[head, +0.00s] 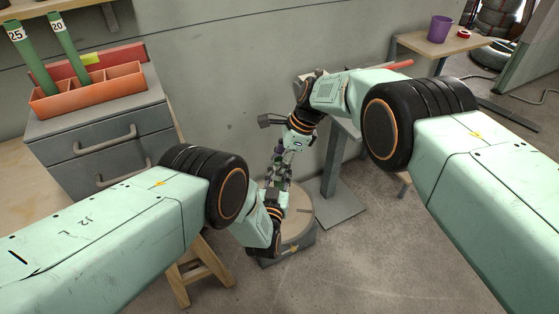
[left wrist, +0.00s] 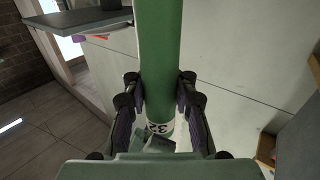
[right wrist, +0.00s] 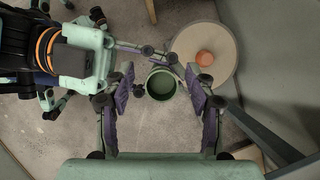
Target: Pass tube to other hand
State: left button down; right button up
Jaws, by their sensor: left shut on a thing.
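A green tube (left wrist: 158,45) with a white label reading 32 is in my left gripper (left wrist: 159,80), whose fingers are closed on its sides. In the right wrist view the tube shows end-on as a round green opening (right wrist: 162,84). It lies between the spread fingers of my right gripper (right wrist: 160,74), with gaps at both sides. In the head view my right gripper (head: 283,157) is above my left gripper (head: 277,182), close together. The tube is mostly hidden there by the grippers.
A grey drawer cabinet (head: 95,135) at left carries an orange bin (head: 90,92) with green tubes marked 25 and 20. A round-topped stand (head: 297,228) is below the grippers. A table (head: 425,45) with a purple cup (head: 440,28) stands at back right.

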grip_shut()
pick_arm(q)
jog(key=c, duration=1)
grip_release()
jog(key=s, duration=0.7)
jog(key=s+a+f+g+y, duration=0.1)
jog(key=s+a+f+g, duration=0.35)
jog(key=s+a, duration=0.2)
jog(key=s+a+f+g+y, duration=0.1)
jog(key=s+a+f+g, duration=0.2)
jog(key=s+a+g, duration=0.4)
jog(key=s+a+r+g, duration=0.1)
jog(key=s+g, duration=0.1)
jog(key=s, duration=0.5)
jog(key=s+a+r+n+g, duration=0.1)
jog(key=s+a+r+g, duration=0.1)
jog(key=s, duration=0.6)
jog(key=s+a+r+g, duration=0.1)
jog(key=s+a+g, duration=0.1)
jog(key=s, duration=0.6)
jog(key=shift+a+r+n+g, duration=0.1)
jog(key=shift+r+n+g, duration=0.15)
jog(key=shift+r+n, duration=0.1)
